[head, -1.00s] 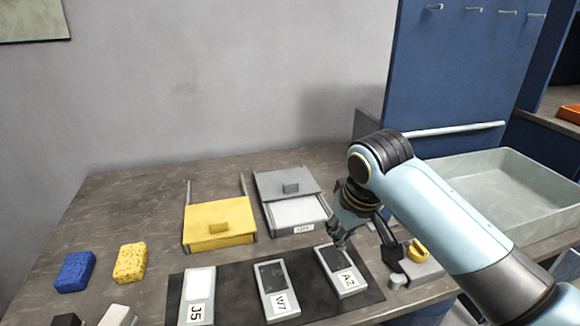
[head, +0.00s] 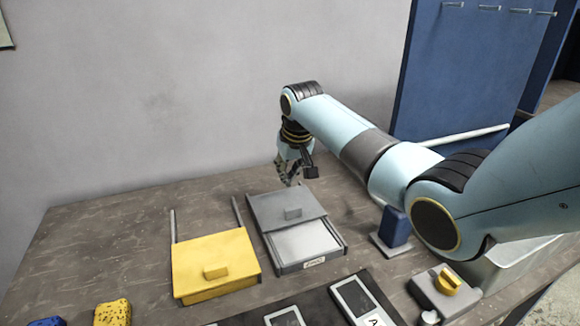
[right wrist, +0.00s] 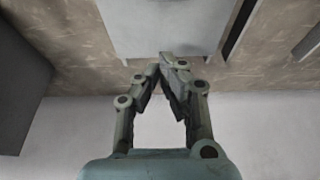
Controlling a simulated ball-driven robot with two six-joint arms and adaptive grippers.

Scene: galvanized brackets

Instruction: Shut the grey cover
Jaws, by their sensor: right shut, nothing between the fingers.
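The front part of the box is uncovered and shows a pale inside. My right gripper (head: 291,182) is shut and empty, just behind the cover's back edge. In the right wrist view, its fingertips (right wrist: 163,62) meet near the edge of the grey cover (right wrist: 165,25). I cannot tell whether they touch it. My left gripper is out of view.
A yellow cover (head: 214,260) with rails behind it stands to the left. A blue block (head: 394,228) and a grey unit with a yellow knob (head: 447,285) stand to the right. Labelled devices (head: 358,298) lie in front. The wall rises behind the table.

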